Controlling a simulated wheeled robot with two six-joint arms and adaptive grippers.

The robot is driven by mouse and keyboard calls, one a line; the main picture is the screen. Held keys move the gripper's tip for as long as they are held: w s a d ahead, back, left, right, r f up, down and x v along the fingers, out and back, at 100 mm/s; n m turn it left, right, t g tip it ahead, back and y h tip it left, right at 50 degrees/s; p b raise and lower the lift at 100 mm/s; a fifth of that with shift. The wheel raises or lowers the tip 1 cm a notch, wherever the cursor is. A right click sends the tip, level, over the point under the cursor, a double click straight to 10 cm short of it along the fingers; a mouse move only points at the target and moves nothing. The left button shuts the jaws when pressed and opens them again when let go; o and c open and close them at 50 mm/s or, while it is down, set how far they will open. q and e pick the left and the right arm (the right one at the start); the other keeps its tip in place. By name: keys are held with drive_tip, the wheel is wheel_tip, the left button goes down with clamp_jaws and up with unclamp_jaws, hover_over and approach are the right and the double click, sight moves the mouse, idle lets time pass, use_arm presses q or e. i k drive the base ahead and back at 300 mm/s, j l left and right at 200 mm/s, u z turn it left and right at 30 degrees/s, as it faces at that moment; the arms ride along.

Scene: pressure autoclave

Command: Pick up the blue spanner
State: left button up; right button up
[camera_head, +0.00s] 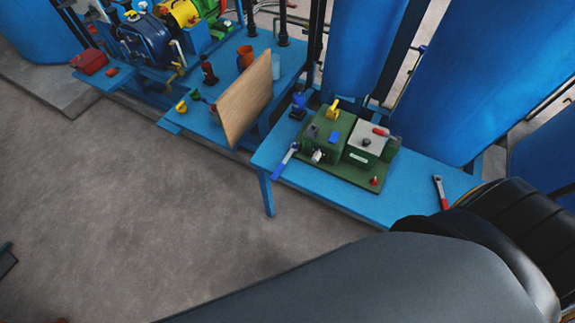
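The blue spanner (284,163) lies at the front left corner of the blue table (413,200), left of a green machine. It has a blue handle and a silver head. The handle slants down to the left and reaches the table's front edge. Neither of my grippers shows in this view. A large grey and black part of my arm fills the lower right and covers the right end of the table.
A green machine (328,168) stands on the table; a red-handled tool (440,193) lies farther right. A wooden board (246,101) stands upright on another blue table behind left. Blue tanks (362,45) rise behind. The concrete floor (130,215) in front is mostly clear.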

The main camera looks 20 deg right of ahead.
sight(279, 168)
drive_tip(key=i+j+z, duration=0.1)
drive_tip(key=j+z, duration=0.15)
drive_tip(key=z, duration=0.2)
drive_tip(key=j+z, duration=0.25)
drive_tip(key=z, duration=0.2)
drive_tip(key=j+z, duration=0.25)
drive_tip(key=z, duration=0.2)
drive_tip(key=j+z, duration=0.1)
drive_tip(key=j, duration=0.4)
drive_tip(key=k+j+z, duration=0.1)
drive_tip(key=j, duration=0.4)
drive_tip(key=k+j+z, duration=0.1)
drive_tip(key=j, duration=0.35)
drive_tip(key=k+j, duration=0.1)
drive_tip(key=j, duration=0.4)
drive_tip(key=z, duration=0.05)
